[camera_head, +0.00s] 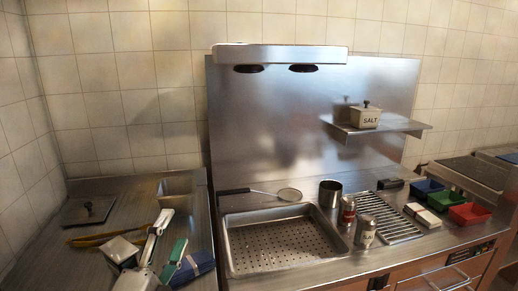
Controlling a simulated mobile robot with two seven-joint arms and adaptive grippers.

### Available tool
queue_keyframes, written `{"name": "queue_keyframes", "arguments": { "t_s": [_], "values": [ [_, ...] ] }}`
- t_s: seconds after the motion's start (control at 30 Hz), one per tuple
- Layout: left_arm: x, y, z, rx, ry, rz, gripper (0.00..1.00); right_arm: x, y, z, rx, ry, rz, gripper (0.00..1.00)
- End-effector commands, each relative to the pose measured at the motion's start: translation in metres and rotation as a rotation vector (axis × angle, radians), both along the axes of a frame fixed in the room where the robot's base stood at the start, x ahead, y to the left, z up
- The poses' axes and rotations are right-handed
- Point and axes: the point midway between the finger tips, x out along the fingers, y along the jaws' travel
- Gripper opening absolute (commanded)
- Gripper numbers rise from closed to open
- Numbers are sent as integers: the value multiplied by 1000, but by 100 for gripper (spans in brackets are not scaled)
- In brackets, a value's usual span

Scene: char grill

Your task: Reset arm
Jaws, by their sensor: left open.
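My left gripper (175,230) is in the lower left of the head view, over the left counter. Its pale fingers are spread apart, with green on one of them, and I see nothing held between them. It appears in front of a small metal pan (176,190) and beside a dark blue folded item (195,268). Whether it touches either one cannot be told. My right gripper and right arm are not in view.
A black lid-like plate (88,211) lies on the left counter. A perforated tray (283,244), strainer (289,195), metal cup (330,193), shakers (365,231) and grate (385,217) fill the middle. Coloured bins (445,202) stand right. A shelf (375,131) holds a salt box (366,116).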

Motion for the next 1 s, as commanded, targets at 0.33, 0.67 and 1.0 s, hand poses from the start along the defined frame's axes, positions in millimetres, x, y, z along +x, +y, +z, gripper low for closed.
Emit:
{"name": "queue_keyframes", "arguments": {
  "t_s": [0.33, 0.67, 1.0],
  "values": [
    [-73, 121, -180, -350, 585, 396, 59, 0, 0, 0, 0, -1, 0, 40],
    [-149, 162, -253, -460, 839, 601, 59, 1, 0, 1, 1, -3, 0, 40],
    [-196, 170, -298, -535, 980, 687, 59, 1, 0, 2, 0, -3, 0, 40]
  ]
}}
